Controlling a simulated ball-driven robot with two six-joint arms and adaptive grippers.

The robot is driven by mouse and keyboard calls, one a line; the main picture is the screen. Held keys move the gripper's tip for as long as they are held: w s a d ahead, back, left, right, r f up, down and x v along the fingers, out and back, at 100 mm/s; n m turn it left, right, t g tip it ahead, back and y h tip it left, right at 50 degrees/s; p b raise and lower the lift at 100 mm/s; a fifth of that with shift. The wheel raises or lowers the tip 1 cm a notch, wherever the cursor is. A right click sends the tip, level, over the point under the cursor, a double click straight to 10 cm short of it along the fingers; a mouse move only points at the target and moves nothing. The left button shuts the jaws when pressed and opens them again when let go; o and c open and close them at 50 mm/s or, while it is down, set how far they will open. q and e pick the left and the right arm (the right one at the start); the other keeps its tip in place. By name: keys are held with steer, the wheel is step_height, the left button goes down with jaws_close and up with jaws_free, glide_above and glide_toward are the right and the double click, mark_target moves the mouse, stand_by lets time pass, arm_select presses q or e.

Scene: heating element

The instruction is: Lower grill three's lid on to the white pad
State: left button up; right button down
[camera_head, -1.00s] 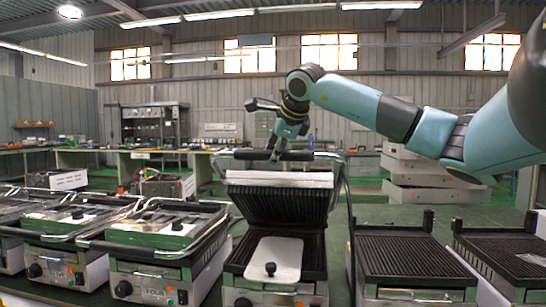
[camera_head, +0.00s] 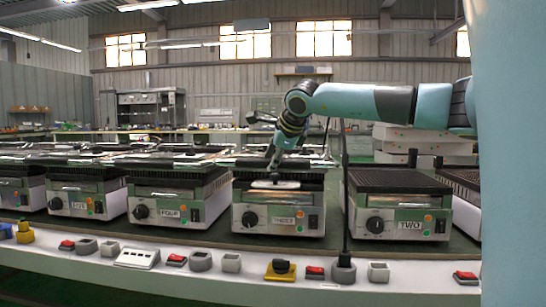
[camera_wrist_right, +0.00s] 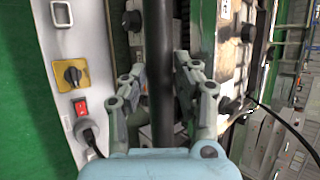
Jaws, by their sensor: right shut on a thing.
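Grill three (camera_head: 280,212), labelled THREE, stands in the middle of the row in the head view. Its lid (camera_head: 305,166) is low and close to level over the base. The white pad (camera_head: 289,185) shows under the lid's front edge. I cannot tell whether the lid touches it. My right gripper (camera_head: 273,170) is at the front of the lid. In the right wrist view, the fingers of my right gripper (camera_wrist_right: 160,100) stand on either side of a dark bar (camera_wrist_right: 160,50), the lid's handle, and are shut on it. My left gripper is not in view.
Grill four (camera_head: 175,203) stands to the left and grill two (camera_head: 400,213), open-topped, to the right. A front ledge (camera_head: 210,277) carries switches and sockets, including a yellow one (camera_head: 280,271). A dark cable (camera_head: 345,220) hangs right of grill three.

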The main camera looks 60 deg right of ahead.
steer(key=shift+s+a+f, duration=0.15)
steer(key=shift+a+f, duration=0.1)
steer(key=shift+f, duration=0.5)
steer(key=c, duration=1.4)
jaws_free()
steer(key=o, duration=0.4)
steer(key=shift+d+f, duration=0.1)
steer(key=shift+f, duration=0.05)
steer(key=shift+r, duration=0.2)
